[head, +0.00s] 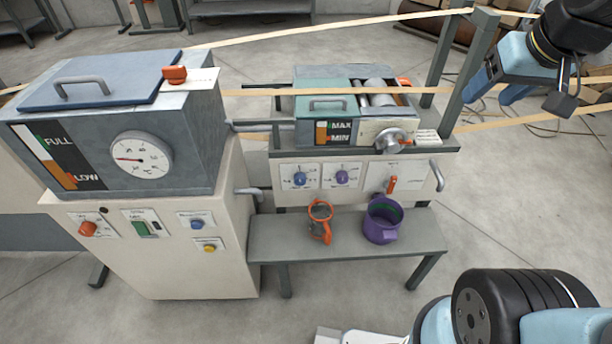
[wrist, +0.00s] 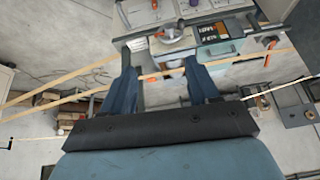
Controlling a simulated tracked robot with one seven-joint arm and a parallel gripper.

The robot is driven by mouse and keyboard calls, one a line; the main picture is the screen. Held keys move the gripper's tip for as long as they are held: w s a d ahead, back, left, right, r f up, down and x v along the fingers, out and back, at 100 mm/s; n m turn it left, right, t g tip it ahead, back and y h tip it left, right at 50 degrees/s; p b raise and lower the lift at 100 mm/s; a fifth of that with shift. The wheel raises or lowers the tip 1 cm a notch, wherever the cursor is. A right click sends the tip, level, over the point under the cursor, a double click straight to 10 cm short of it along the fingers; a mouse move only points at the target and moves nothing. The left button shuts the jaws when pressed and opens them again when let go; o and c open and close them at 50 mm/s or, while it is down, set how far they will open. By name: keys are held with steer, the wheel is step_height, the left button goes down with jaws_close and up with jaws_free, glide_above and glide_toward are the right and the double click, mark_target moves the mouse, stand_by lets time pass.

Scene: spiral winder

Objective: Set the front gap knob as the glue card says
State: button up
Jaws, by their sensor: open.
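A silver round knob (head: 391,140) with a pale dial plate sits on the front of the glue unit, right of the MAX/MIN gauge (head: 333,132). It is probably the front gap knob; its setting is too small to read. In the wrist view the knob (wrist: 172,34) shows beyond my fingertips, with the picture turned over. A small white card (head: 427,136) beside the knob may be the glue card; its text is unreadable. It also shows in the wrist view (wrist: 135,45). My gripper (head: 494,92) is open and empty, right of the glue unit and apart from the knob.
Pale paper strips (head: 330,31) run across the scene, close to my gripper. A grey post (head: 470,70) stands between my gripper and the glue unit. A heated tank (head: 120,120) stands left.

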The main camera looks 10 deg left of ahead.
steer(key=shift+o, duration=0.7)
steer(key=w+a+f+n+y, duration=0.1)
steer(key=w+a+f+n, duration=0.3)
steer(key=w+a+f, duration=0.4)
steer(key=w+a, duration=0.1)
steer(key=a, duration=0.1)
steer(key=shift+w+a+g+y, duration=0.2)
steer(key=shift+a+g+y, duration=0.1)
steer(key=shift+a+g, duration=0.1)
steer(key=w+a+f+n, duration=0.2)
steer(key=w+a+f, duration=0.1)
steer(key=a+f, duration=0.25)
steer(key=n+t+y, duration=0.1)
steer(key=n+t, duration=1.2)
steer(key=n, duration=1.4)
glide_toward(300, 182)
steer(key=shift+n, duration=0.3)
steer(key=x, duration=0.9)
steer(key=shift+w+f, duration=0.1)
steer(key=shift+w, duration=0.05)
